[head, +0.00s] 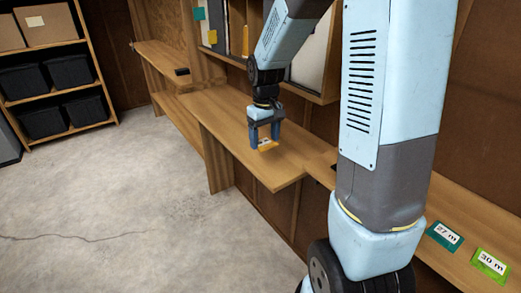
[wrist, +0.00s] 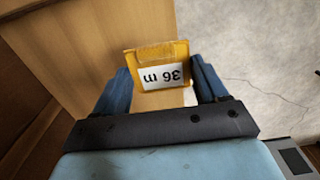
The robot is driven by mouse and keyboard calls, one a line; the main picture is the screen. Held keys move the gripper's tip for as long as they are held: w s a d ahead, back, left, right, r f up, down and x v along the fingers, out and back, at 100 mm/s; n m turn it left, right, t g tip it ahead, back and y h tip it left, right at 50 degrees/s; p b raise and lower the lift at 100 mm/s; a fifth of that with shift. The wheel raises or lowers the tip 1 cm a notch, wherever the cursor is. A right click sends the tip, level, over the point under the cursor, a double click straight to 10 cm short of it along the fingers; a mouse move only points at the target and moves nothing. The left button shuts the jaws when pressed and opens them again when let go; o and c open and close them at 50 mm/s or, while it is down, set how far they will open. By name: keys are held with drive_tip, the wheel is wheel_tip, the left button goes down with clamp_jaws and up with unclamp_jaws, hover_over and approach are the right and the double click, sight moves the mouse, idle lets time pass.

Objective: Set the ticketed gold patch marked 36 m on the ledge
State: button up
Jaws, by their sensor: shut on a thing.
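The gold patch (head: 267,146) with a white ticket is in my gripper (head: 265,135), over the front part of a wooden ledge (head: 225,117). In the wrist view the patch (wrist: 155,55) shows its ticket, marked 36 m, upside down. The fingers of my gripper (wrist: 162,88) are shut on it from both sides. The ledge (wrist: 95,45) fills the left of the wrist view, with the grey floor to the right. I cannot tell whether the patch touches the ledge or hangs just above it.
A teal patch marked 27 m (head: 444,236) and a green patch marked 30 m (head: 490,264) lie on the ledge section at the right. A small black object (head: 182,71) lies on the far section. Shelves with black bins (head: 40,83) stand at the left.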

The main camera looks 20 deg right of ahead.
hover_over(262, 157)
drive_tip(key=f, duration=0.6)
drive_tip(key=shift+s+a+f, duration=0.1)
drive_tip(key=shift+s+f, duration=0.1)
drive_tip(key=shift+s, duration=0.05)
drive_tip(key=shift+f, duration=1.6)
drive_tip(key=o, duration=1)
drive_tip(key=shift+f, duration=0.1)
drive_tip(key=shift+w, duration=0.1)
